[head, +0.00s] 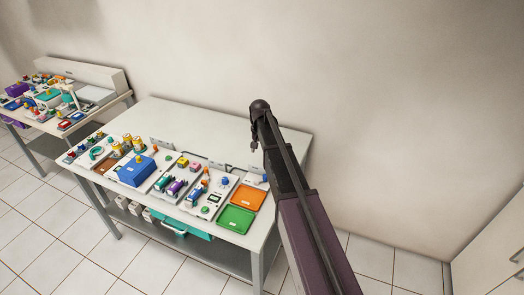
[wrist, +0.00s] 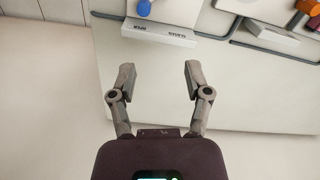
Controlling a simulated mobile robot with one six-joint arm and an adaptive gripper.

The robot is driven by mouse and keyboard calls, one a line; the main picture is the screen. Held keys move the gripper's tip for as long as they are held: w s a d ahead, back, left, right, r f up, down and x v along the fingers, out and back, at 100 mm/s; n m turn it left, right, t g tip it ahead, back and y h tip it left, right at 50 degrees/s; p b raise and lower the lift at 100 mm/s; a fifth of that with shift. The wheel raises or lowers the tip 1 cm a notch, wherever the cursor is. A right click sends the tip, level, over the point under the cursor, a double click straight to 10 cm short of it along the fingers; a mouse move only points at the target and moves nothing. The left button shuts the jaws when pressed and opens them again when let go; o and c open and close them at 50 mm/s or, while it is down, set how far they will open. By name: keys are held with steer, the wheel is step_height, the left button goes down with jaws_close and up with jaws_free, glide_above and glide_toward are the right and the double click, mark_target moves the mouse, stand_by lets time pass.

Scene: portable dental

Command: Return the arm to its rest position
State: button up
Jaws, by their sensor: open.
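My gripper (wrist: 160,82) is open and empty in the wrist view, its two grey fingers spread wide over the pale table top. In the head view my arm (head: 290,180) reaches up from the lower right, across the right end of the table (head: 195,120). The gripper itself is hard to make out in the head view; a small dark end part shows below the arm's elbow near the table's right side. Nothing is held.
The table's front carries an orange tray (head: 248,197), a green tray (head: 236,219), a blue box (head: 137,171) and several small coloured items. A labelled white block (wrist: 158,32) stands ahead of the fingers. The table's back is bare. Another laden table (head: 90,100) stands left.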

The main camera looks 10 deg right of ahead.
stand_by(0.6)
steer(key=s+a+n, duration=0.2)
steer(key=s+n, duration=0.2)
steer(key=s, duration=2.4)
steer(key=shift+s, duration=0.25)
